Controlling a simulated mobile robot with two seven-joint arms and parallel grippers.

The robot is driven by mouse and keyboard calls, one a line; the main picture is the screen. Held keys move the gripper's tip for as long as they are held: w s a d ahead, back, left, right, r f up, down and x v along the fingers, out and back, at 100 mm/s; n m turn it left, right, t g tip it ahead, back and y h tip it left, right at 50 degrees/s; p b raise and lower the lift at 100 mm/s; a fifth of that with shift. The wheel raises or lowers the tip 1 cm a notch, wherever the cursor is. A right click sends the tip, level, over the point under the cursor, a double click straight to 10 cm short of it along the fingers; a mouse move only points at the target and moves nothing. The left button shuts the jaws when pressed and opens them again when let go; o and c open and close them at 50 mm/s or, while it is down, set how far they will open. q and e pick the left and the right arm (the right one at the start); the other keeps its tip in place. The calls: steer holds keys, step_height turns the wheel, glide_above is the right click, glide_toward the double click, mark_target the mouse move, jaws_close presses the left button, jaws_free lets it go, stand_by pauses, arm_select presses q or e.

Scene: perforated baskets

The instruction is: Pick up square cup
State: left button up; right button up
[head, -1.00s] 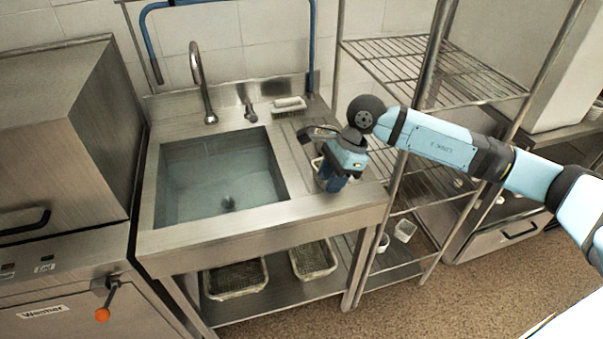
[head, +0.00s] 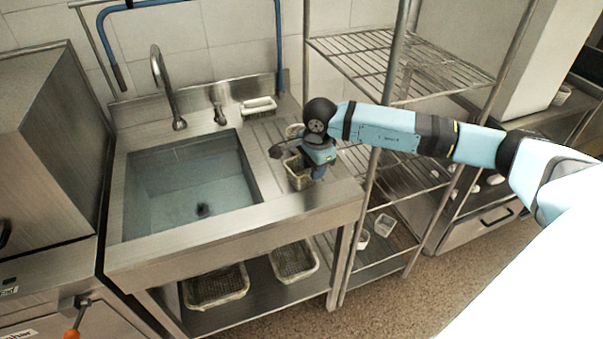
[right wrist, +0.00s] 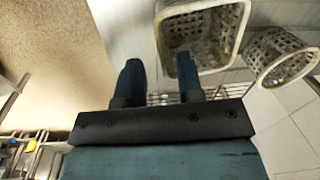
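The square cup (head: 295,174) is a pale, perforated square basket standing on the drainboard beside the sink. My right gripper (head: 316,176) is right up against its right side and hides part of it. In the right wrist view the square cup (right wrist: 206,63) shows its open mouth. There my right gripper (right wrist: 157,60) is open, with one finger overlapping the cup's near rim and the other outside its left wall. I cannot tell whether either finger touches it. My left gripper is out of view.
A round perforated cup (right wrist: 282,57) stands close to the square one. A white-handled brush (head: 259,106) lies behind the drainboard. The sink basin (head: 190,190) is to the left, a wire shelf rack (head: 400,65) to the right. Two baskets (head: 216,288) (head: 294,262) sit on the lower shelf.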

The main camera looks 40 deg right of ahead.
mark_target(310, 184)
steer(key=f, duration=0.3)
steer(key=w+f, duration=0.1)
steer(key=f, duration=0.1)
steer(key=shift+a, duration=0.1)
jaws_close()
steer(key=shift+r, duration=0.1)
